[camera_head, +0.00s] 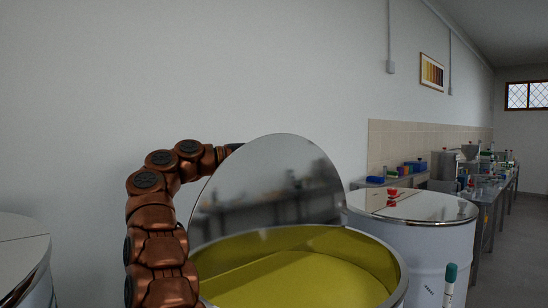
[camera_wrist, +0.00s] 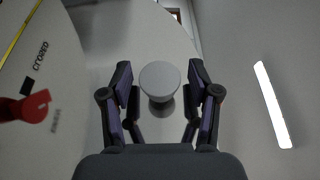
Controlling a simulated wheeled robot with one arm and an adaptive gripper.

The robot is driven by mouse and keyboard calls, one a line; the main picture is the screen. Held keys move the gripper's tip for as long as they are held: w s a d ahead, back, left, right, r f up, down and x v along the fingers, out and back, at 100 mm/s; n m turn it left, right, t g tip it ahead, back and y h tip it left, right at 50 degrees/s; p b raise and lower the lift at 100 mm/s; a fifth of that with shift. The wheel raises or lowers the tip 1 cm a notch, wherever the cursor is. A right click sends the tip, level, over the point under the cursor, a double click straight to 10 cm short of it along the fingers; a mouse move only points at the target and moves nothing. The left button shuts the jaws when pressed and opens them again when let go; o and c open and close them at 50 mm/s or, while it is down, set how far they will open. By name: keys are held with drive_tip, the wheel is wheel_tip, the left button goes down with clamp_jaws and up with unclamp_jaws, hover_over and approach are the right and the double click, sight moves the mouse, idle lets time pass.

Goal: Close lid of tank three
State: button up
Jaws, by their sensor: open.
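An open tank (camera_head: 395,262) with yellow-green liquid (camera_head: 300,280) stands in front of me in the head view. Its shiny round lid (camera_head: 265,185) is raised steeply at the back rim. No number shows on it, so I cannot tell whether it is tank three. My arm reaches behind the lid, which hides my gripper there. In the wrist view my gripper (camera_wrist: 161,76) is open, with a pale round knob (camera_wrist: 160,82) between its fingers. The fingers show gaps on both sides of the knob. I cannot tell how deep it sits between them.
A closed tank (camera_head: 425,207) with a red part on top stands at right, and another tank (camera_head: 20,262) at left. A green-capped post (camera_head: 450,285) stands at front right. The wrist view shows a red handle (camera_wrist: 32,106) at left. Benches line the wall further back.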

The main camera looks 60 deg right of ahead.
clamp_jaws()
idle(0.4)
